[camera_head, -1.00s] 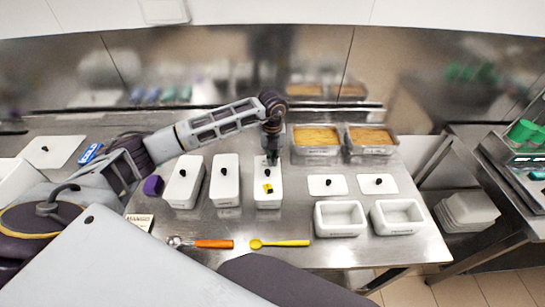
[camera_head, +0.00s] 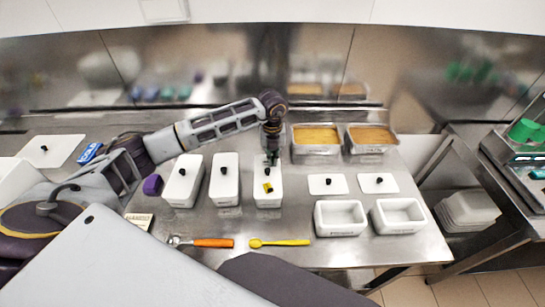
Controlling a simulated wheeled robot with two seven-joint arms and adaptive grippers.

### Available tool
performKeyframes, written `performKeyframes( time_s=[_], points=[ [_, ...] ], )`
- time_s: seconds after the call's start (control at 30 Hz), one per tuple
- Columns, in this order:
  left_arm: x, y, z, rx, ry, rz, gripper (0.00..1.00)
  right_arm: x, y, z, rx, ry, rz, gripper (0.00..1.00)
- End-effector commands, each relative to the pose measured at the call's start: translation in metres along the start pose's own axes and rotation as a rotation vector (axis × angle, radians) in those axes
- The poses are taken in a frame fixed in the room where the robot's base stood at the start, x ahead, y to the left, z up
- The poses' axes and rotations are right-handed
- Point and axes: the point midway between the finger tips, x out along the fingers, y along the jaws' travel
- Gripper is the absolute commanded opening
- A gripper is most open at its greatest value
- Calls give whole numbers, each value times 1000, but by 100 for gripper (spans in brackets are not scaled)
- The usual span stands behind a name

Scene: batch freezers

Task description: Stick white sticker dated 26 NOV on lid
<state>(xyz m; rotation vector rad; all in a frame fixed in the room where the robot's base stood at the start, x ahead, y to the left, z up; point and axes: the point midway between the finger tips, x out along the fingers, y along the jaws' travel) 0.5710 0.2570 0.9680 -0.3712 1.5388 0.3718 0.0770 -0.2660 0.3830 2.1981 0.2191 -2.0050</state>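Three lidded white tubs stand in a row on the steel table; the right one (camera_head: 268,197) is under my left gripper (camera_head: 272,158). A small yellow sticker (camera_head: 268,187) shows on its lid, in front of the lid's black knob. The gripper points down over the back of this lid; its fingertips are small and dark, so I cannot tell whether they are open or touching the lid. A whitish label sheet (camera_head: 140,221) lies at the table's front left; its print is too small to read. No white sticker can be made out on the lid. My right gripper is not in view.
The middle tub (camera_head: 224,188) and left tub (camera_head: 183,188) stand close by. Two open white tubs (camera_head: 340,231) and two loose lids (camera_head: 328,190) are to the right. Steel pans (camera_head: 317,150) stand behind. An orange-handled scoop (camera_head: 213,243) and a yellow spatula (camera_head: 280,243) lie in front.

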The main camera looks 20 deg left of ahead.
Motion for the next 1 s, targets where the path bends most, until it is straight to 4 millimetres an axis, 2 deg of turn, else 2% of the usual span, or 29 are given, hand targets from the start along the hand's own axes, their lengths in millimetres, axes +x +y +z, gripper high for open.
performKeyframes(
  time_s=[0.37, 0.6, 0.83, 1.0],
  points=[
    [1, 0, 0, 0, 1, 1, 0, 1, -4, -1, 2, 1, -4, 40],
    [1, 0, 0, 0, 1, 1, 30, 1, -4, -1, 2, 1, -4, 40],
    [1, 0, 0, 0, 0, 0, 30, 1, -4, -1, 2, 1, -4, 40],
    [1, 0, 0, 0, 0, 0, 52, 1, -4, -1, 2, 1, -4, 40]
  ],
)
